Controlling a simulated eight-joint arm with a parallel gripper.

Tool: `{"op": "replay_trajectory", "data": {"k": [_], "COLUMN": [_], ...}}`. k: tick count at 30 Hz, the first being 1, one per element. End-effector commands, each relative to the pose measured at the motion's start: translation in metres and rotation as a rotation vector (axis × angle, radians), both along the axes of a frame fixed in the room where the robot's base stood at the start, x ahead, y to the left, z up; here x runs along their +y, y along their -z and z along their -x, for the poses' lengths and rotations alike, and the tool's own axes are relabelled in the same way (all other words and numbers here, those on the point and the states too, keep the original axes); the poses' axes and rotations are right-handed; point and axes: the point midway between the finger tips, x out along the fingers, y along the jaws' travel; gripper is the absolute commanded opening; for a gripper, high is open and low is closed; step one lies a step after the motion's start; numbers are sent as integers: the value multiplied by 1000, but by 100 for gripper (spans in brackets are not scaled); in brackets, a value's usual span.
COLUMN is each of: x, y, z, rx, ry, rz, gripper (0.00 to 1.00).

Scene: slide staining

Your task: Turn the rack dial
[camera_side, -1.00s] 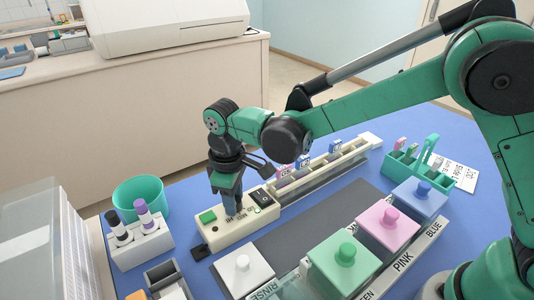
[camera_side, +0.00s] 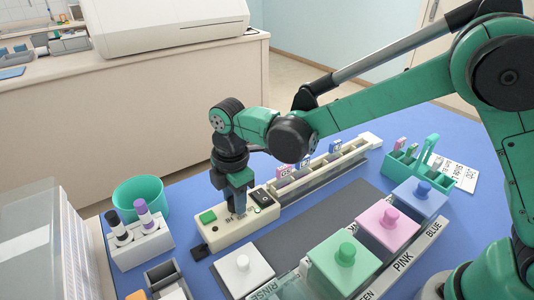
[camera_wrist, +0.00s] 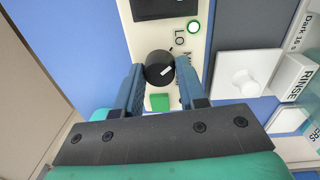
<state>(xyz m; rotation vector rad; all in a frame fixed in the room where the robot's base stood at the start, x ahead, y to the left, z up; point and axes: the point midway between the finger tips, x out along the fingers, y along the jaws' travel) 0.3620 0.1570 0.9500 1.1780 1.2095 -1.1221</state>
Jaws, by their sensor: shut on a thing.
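The rack dial (camera_wrist: 160,64) is a round black knob with a short white mark, seen in the wrist view on the cream control box (camera_wrist: 205,50). The letters "LO" are printed beside it. My gripper (camera_wrist: 159,74) is shut on the dial, one blue-grey finger on each side. In the side view my gripper (camera_side: 238,211) points down onto the control box (camera_side: 215,232) and hides the dial.
A slide rack rail (camera_side: 340,160) extends behind the box. A white-lidded jar (camera_side: 242,275) stands in front; green (camera_side: 335,270), pink (camera_side: 388,225) and blue (camera_side: 420,197) lidded jars are to the right. A marker holder (camera_side: 150,245) and teal cup (camera_side: 135,190) stand left.

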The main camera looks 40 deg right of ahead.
Motion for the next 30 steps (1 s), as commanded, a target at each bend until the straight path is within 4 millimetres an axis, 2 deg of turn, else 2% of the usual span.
{"op": "replay_trajectory", "data": {"k": [12,29,30], "x": [0,0,0], "y": [-1,0,0], "z": [0,0,0], "rx": [-2,-2,-2], "ry": [-199,-229,-229], "rz": [-2,-2,-2], "gripper": [0,0,41]}}
